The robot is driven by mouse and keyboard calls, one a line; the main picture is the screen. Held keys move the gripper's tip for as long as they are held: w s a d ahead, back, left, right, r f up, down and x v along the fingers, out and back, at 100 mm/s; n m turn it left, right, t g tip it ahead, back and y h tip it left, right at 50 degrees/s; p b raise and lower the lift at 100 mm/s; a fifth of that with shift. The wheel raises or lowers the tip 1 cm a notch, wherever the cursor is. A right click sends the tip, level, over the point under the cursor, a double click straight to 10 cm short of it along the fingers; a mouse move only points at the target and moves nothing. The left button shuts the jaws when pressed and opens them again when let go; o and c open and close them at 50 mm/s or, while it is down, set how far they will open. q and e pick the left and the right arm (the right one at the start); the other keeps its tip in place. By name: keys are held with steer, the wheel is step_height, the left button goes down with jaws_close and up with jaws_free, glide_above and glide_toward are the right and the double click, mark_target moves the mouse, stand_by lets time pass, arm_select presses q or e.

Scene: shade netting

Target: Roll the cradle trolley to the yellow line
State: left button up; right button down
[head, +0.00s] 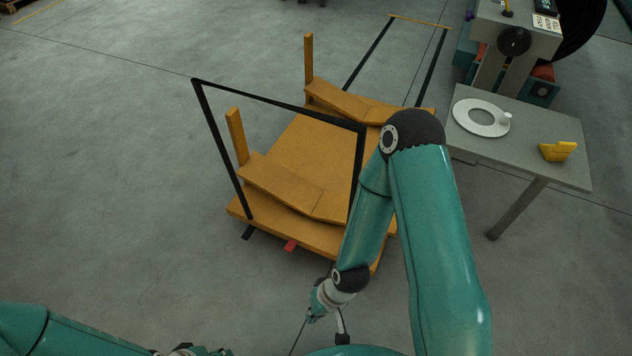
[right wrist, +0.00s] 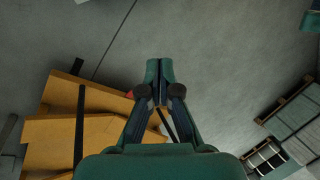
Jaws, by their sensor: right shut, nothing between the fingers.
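The orange cradle trolley (head: 285,165) stands on the floor in the middle of the head view, with two shallow cradles, two posts and a black push frame (head: 280,104) at its near end. The yellow line (head: 420,22) lies beyond its far end, between two black floor strips. My right gripper (head: 312,314) is shut and empty, low in front of the trolley's near end and apart from the frame. In the right wrist view its closed fingers (right wrist: 160,72) are beside the trolley (right wrist: 90,130). My left gripper (head: 190,350) is cut off at the bottom edge; its fingers are unclear.
A black pedal (head: 248,232) and a red pedal (head: 290,245) stick out at the trolley's near end. A grey table (head: 515,150) with a white ring (head: 481,118) and a yellow item (head: 557,151) stands right, near a machine (head: 515,40). Floor to the left is clear.

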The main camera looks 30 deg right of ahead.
steer(key=c, duration=1.9)
jaws_free()
steer(key=shift+o, duration=1.3)
steer(key=o, duration=0.3)
steer(key=shift+w+m, duration=0.15)
steer(key=shift+m, duration=0.15)
steer(key=o, duration=0.5)
steer(key=w+d+m+t, duration=0.1)
steer(key=w+m, duration=0.1)
steer(key=w, duration=0.1)
steer(key=w+d+r+m+t+h, duration=0.1)
steer(key=w+m+t, duration=0.1)
steer(key=w, duration=0.1)
steer(key=w+d+r+m+t, duration=0.1)
steer(key=w, duration=0.2)
steer(key=shift+m+t, duration=0.4)
steer(key=shift+c, duration=0.2)
steer(key=m+t+h+b, duration=0.5)
steer(key=m+t+b, duration=0.4)
steer(key=t, duration=0.5)
glide_toward(274, 104)
steer(key=w+p, duration=0.1)
steer(key=w, duration=0.2)
steer(key=w+d+p, duration=0.1)
steer(key=w, duration=0.3)
steer(key=w+p, duration=0.2)
steer(key=w, duration=0.2)
steer(key=shift+d+r, duration=0.25)
steer(key=shift+c, duration=0.4)
